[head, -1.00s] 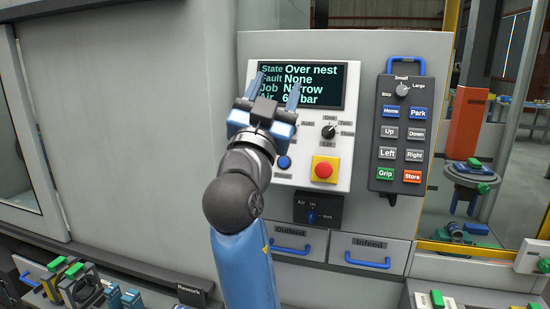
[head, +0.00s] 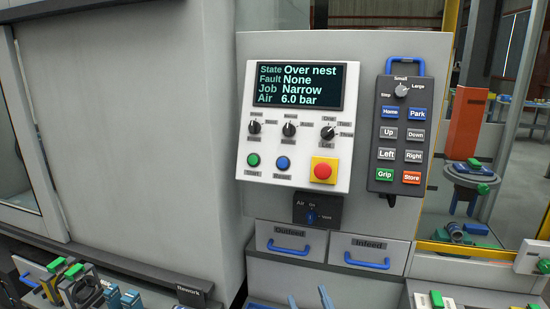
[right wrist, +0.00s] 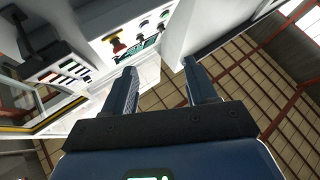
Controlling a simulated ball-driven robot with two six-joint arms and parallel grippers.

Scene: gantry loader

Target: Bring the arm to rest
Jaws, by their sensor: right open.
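My right gripper (head: 309,301) shows only as two blue fingertips at the bottom edge of the head view, below the drawers. In the right wrist view its two fingers (right wrist: 161,88) stand apart with nothing between them, so it is open and empty. The rest of the right arm is below the head view. My left gripper is in neither view. The control panel (head: 345,150) stands clear above the fingertips. Its screen (head: 293,86) reads Over nest, fault None, job Narrow, air 6.0 bar.
A button pendant (head: 399,134) hangs right of the screen. The Outfeed drawer (head: 290,243) and Infeed drawer (head: 369,252) are shut. A red stop button (head: 322,171) sits on the panel. Parts with green and blue pieces lie at the lower left by the Rework label (head: 188,291).

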